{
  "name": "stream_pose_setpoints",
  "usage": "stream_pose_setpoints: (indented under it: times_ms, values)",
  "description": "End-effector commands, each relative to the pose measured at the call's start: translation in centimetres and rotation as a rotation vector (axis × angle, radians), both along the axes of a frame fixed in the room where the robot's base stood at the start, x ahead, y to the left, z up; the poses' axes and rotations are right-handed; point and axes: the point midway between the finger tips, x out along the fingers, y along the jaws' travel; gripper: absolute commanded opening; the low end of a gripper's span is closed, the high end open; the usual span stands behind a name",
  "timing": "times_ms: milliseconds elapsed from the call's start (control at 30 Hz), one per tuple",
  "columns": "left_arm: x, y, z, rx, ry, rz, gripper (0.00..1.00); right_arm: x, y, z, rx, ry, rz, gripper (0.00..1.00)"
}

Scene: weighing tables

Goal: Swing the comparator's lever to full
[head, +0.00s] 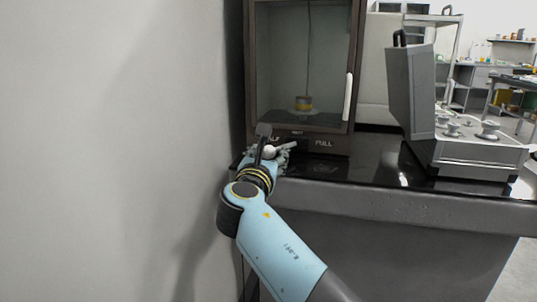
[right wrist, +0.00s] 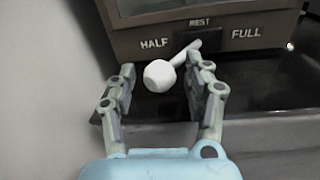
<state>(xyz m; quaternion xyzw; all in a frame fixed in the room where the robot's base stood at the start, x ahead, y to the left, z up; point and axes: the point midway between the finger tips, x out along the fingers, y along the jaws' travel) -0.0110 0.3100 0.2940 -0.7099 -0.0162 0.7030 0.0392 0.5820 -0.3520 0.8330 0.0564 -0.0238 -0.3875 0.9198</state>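The comparator (head: 330,146) is a dark cabinet with a glass front, standing on a black tabletop. Its lever has a white ball knob (right wrist: 160,76) and a short pale rod (right wrist: 186,54) running to a dark mount under the word REST. The knob lies left of the mount, below the HALF label (right wrist: 155,43); the FULL label (right wrist: 246,34) is to the right. My right gripper (right wrist: 160,86) is open, with one finger on each side of the knob and visible gaps. In the head view its fingers (head: 268,148) partly cover the knob and HALF. My left gripper is out of view.
An open grey case (head: 470,158) with several metal weights stands on the table to the right. A pale wall (head: 110,150) is close on the left.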

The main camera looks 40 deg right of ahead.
Motion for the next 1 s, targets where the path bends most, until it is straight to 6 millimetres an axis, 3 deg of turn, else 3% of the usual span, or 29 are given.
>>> stream_pose_setpoints:
  times_ms: [33, 367, 767, 1000]
  values:
    - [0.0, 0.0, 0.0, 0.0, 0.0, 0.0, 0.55, 0.0, 0.0, 0.0, 0.0, 0.0, 0.0, 0.42]
    - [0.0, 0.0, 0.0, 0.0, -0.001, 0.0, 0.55, 0.0, 0.0, -0.1, 0.001, 0.001, 0.0, 0.0]
    - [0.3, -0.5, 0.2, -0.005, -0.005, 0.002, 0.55, -0.2, 0.0, -0.1, 0.002, 0.002, 0.01, 0.0]
    - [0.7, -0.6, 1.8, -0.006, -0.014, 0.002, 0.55, -1.1, -0.3, 0.2, 0.0, 0.005, 0.095, 0.0]
